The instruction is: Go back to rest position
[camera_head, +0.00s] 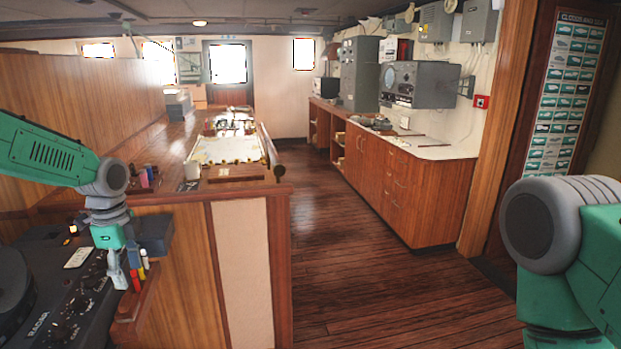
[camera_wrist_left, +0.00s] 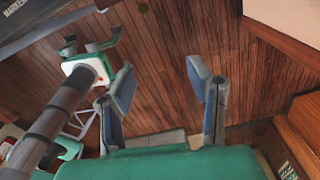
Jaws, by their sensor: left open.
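My left gripper (camera_head: 118,272) hangs from the green and grey arm at the left of the head view. It points down beside the dark radar console (camera_head: 70,285). In the left wrist view its two blue-grey fingers stand wide apart with nothing between them, and my left gripper (camera_wrist_left: 160,66) has the wooden floor (camera_wrist_left: 160,30) behind it. My right arm (camera_head: 565,235) shows at the right edge of the head view, but its gripper is outside the frame.
Several coloured markers (camera_head: 141,268) stand in a holder close to the left gripper. The wooden chart table (camera_head: 170,200) holds a chart. A wooden cabinet (camera_head: 400,190) lines the right wall. The floor (camera_head: 350,270) between them is clear.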

